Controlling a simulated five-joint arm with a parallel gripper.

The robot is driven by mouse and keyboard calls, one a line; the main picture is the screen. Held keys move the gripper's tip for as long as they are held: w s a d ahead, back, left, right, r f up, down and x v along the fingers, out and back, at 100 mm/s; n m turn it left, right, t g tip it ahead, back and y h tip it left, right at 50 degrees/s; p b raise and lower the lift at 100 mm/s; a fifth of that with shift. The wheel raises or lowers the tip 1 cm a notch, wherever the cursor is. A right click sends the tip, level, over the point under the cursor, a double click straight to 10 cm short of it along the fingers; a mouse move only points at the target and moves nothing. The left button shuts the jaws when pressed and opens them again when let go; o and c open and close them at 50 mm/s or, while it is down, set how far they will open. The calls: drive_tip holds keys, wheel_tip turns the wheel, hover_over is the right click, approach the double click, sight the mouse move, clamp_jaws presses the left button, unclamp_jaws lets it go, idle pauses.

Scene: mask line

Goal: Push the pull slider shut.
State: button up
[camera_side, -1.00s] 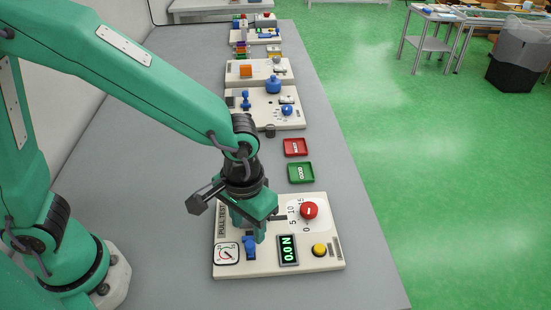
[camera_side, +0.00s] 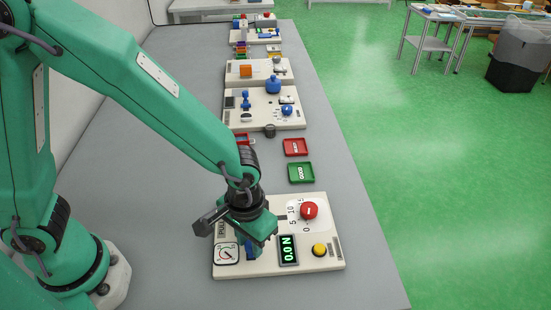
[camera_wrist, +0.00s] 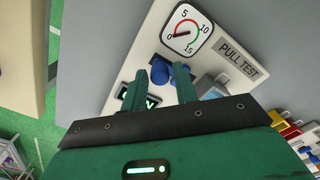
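The cream pull-test panel (camera_side: 310,258) lies at the near end of the bench, with a round dial gauge (camera_side: 226,253) at its left. The blue slider (camera_side: 250,252) stands beside the gauge. It is mostly hidden by my gripper (camera_side: 254,252) in the side view. In the wrist view the blue slider (camera_wrist: 161,75) shows just beyond and between my fingertips (camera_wrist: 160,76). My two green fingers are apart. I cannot tell whether they touch the slider.
A red knob (camera_side: 309,210) and a yellow button (camera_side: 319,249) sit on the panel's right. Red (camera_side: 295,147) and green (camera_side: 301,173) trays lie behind it. More panels line the bench further back. The bench left of the panel is clear.

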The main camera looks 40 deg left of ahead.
clamp_jaws()
drive_tip(key=shift+w+a, duration=1.15)
drive_tip(key=shift+w, duration=0.1)
drive_tip(key=shift+o, duration=1.8)
unclamp_jaws()
wheel_tip(320, 180, up, 8)
drive_tip(key=shift+f, duration=0.1)
